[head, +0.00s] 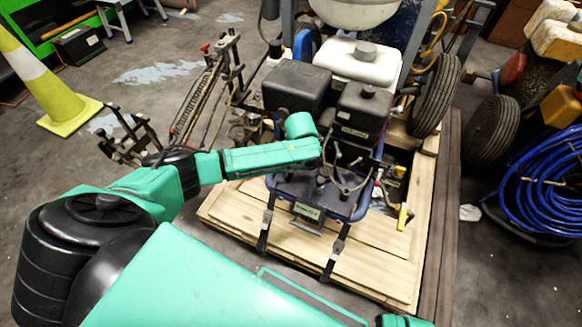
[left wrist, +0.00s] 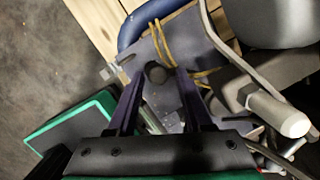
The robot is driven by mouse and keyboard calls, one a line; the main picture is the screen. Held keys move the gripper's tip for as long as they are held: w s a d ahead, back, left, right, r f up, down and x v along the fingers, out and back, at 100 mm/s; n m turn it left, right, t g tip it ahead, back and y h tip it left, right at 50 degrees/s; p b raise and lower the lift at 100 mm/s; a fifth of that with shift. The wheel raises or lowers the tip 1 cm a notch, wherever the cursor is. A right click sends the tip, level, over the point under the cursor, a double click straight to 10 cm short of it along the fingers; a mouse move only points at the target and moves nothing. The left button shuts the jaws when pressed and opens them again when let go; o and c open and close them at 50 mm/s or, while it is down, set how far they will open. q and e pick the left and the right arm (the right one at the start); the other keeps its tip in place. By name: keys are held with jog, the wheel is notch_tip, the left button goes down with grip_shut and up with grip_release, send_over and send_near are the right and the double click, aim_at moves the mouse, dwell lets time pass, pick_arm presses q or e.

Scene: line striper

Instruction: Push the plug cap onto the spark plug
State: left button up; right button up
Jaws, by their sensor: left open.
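My left gripper (left wrist: 160,82) is open, with its two dark fingers apart in the left wrist view. A dark round knob-like part (left wrist: 156,72) shows between and just beyond the fingertips; I cannot tell whether it is the plug cap or whether the fingers touch it. A pale cylinder (left wrist: 281,115) lies to the right of the fingers, and I cannot tell whether it belongs to the spark plug. In the head view my left arm reaches to the front of the engine (head: 362,105), and its fingers are hard to make out. My right gripper is not in view.
The line striper stands on a wooden pallet (head: 215,208). A dark looped cable (head: 348,187) hangs at its front. A yellow cord (left wrist: 166,48) and a blue tube (left wrist: 150,15) lie just past my fingertips. Blue hose (head: 545,185) is coiled at right; a cone (head: 52,95) stands at left.

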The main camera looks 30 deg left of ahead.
aim_at(288, 182)
pick_arm(q)
jog(key=s+f, duration=0.2)
jog(key=shift+s+d+f+g, duration=0.1)
jog(key=shift+f+g, duration=0.3)
grip_shut()
jog(key=shift+r+p, duration=0.35)
jog(key=shift+p, duration=0.6)
jog(key=r+p, duration=0.1)
jog(key=p, duration=0.1)
jog(key=shift+w+d+r+p, duration=0.1)
jog(key=shift+w+r+p, duration=0.2)
jog(key=shift+r, duration=0.1)
jog(key=shift+s+r+p, duration=0.1)
jog(key=shift+r+p, duration=0.6)
jog(key=shift+p, duration=0.1)
jog(key=shift+d+r+p, duration=0.1)
jog(key=shift+r+p, duration=0.35)
jog(key=shift+p, duration=0.05)
jog(key=shift+w, duration=0.2)
